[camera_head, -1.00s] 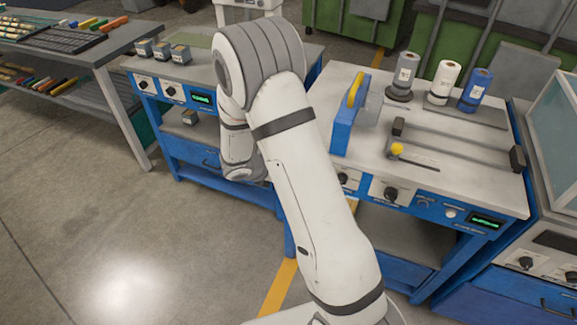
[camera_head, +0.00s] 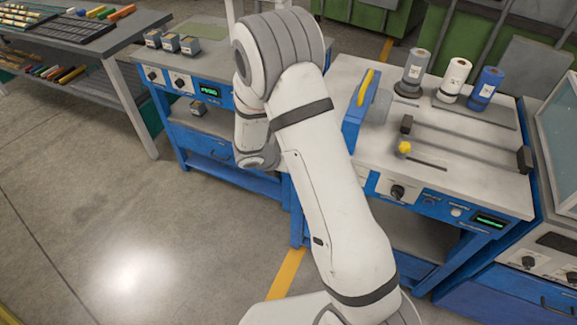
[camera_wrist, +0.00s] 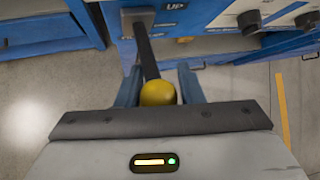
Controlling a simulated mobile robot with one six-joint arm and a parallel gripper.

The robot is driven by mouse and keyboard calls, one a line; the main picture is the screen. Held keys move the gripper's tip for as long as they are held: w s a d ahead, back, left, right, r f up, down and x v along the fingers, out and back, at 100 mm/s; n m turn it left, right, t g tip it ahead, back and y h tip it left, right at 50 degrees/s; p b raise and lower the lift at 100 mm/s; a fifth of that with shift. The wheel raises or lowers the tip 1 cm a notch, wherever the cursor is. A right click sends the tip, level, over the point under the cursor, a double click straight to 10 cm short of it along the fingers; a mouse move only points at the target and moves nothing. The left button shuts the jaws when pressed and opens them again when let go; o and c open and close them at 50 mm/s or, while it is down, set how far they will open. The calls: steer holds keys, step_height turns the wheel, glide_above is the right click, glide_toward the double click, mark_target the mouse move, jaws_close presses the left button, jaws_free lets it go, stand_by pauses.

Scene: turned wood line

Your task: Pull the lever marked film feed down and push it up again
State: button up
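In the wrist view a dark lever with a yellow ball knob (camera_wrist: 157,93) sticks out from a grey mount on a blue panel. A label reading UP (camera_wrist: 174,6) is beside its mount; no film feed marking is readable. My gripper (camera_wrist: 159,72) has its two blue fingers on either side of the lever, with the knob between them near the gripper body. The fingers look spread around the knob; contact is hard to judge. In the head view my arm hides the gripper fingers and this lever.
A blue-framed bench (camera_head: 440,180) with rolls and a rail with a yellow knob (camera_head: 404,148) stands to the right. Another bench with small boxes (camera_head: 190,45) is at the left behind my arm. Open floor (camera_head: 110,220) lies at the front left.

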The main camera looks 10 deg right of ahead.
steer(key=o, duration=0.3)
steer(key=shift+a, duration=0.1)
steer(key=shift+o, duration=0.2)
steer(key=v, duration=0.7)
steer(key=shift+a+r, duration=0.2)
steer(key=shift+r, duration=0.1)
steer(key=shift+s+r, duration=0.1)
steer(key=s+d+r+m+y, duration=0.3)
steer(key=s+r+m, duration=0.6)
steer(key=m, duration=0.5)
steer(key=s+d+r+m+g+y, duration=0.1)
steer(key=s+d+r+m+y, duration=0.2)
steer(key=s+r+m, duration=0.7)
steer(key=s+d+m, duration=0.2)
steer(key=s+m, duration=0.1)
steer(key=m, duration=0.2)
steer(key=shift+s+r+y, duration=0.25)
steer(key=shift+s+y, duration=0.05)
steer(key=shift+y, duration=0.1)
